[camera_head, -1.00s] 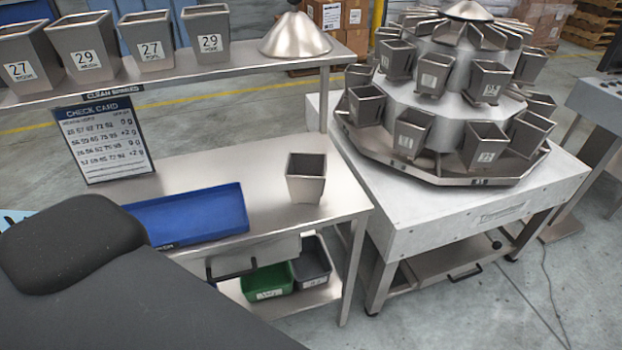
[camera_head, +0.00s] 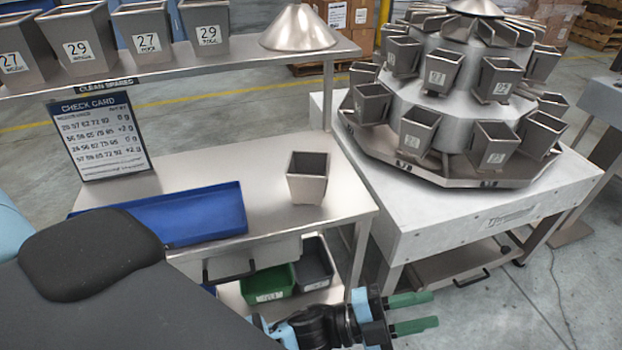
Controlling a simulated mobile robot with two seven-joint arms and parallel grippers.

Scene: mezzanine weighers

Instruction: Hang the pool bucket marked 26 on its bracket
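A steel pool bucket (camera_head: 308,180) stands upright on the steel bench, near its right end, with no number readable on the side I see. The round weigher (camera_head: 462,130) on the right carries several steel buckets in tiers; their labels are too small to read surely, so I cannot pick out 26 or its bracket. My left gripper (camera_head: 434,309) is low at the bottom, in front of the bench and weigher table. Its two green fingers point right, apart, with nothing between them. My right gripper is not in view.
Buckets marked 27 (camera_head: 143,33) and 29 (camera_head: 201,28) and a steel cone (camera_head: 297,28) stand on the upper shelf. A check card (camera_head: 99,137) and a blue tray (camera_head: 205,217) are on the bench (camera_head: 260,170). Green (camera_head: 268,284) and grey bins sit below.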

